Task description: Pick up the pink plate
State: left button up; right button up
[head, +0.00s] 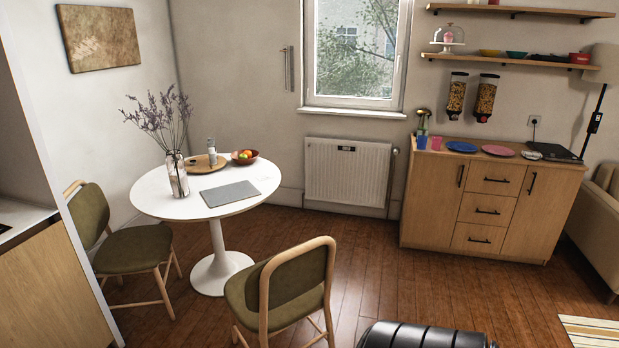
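The pink plate (498,151) lies flat on top of the wooden sideboard (490,176) against the back wall at the right. A blue plate (462,147) lies to its left, and a smaller patterned dish (531,155) lies to its right. Nothing covers the pink plate. Neither of my grippers is in view. The sideboard is some way off across the floor.
A round white table (205,205) with a vase stands at the left, with green chairs (285,287) around it. A sofa (599,235) stands at the right edge. The wooden floor (400,287) before the sideboard is clear. Shelves (510,61) hang above it.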

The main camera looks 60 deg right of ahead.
aim_at(497, 150)
jog(key=i+l+z, duration=0.15)
jog(key=l+z, duration=0.35)
jog(key=i+l+z, duration=0.25)
jog(key=z, duration=0.25)
jog(key=i+l+z, duration=0.3)
jog(key=z, duration=0.2)
jog(key=i+j+z, duration=0.1)
jog(key=i, duration=0.3)
jog(key=i+j+z, duration=0.15)
jog(key=i, duration=0.25)
jog(key=k+j+z, duration=0.1)
jog(key=j+z, duration=0.2)
jog(key=j, duration=0.8)
jog(key=z, duration=1.45)
